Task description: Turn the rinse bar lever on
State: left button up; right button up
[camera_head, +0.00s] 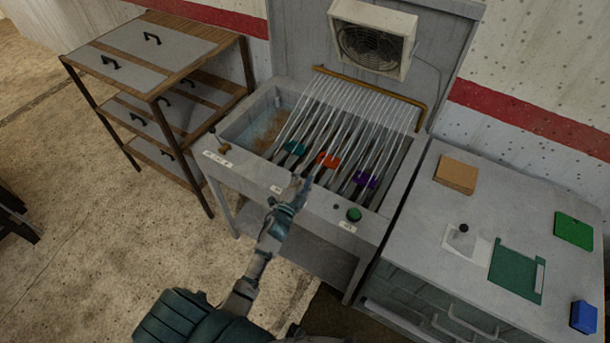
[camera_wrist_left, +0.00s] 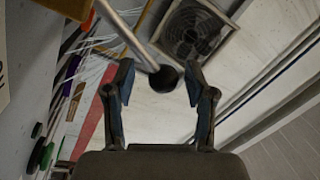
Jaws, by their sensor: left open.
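A lever with a pale rod and a black ball knob (camera_wrist_left: 166,79) shows in the left wrist view. The knob appears between the two fingers of my left gripper (camera_wrist_left: 160,70), which is open; I see no clear contact. In the head view my left gripper (camera_head: 302,184) is at the front edge of the wash tank (camera_head: 320,212), near a small label, and hides most of what is there. Another small lever with a dark knob (camera_head: 212,130) stands at the tank's left front corner. The labels are too small to read. My right gripper is out of view.
Sloping bars with teal, orange (camera_head: 327,160) and purple (camera_head: 365,179) tags fill the tank. A green button (camera_head: 354,214) sits right of my gripper. A fan (camera_head: 374,45) is behind. A drawer rack (camera_head: 155,45) stands left, a grey counter (camera_head: 450,205) right.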

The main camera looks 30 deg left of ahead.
pick_arm(q)
jog(key=s+f, duration=0.1)
jog(key=s, duration=1)
jog(key=shift+s+d+f, duration=0.15)
jog(key=shift+s+f, duration=0.05)
jog(key=shift+f, duration=0.1)
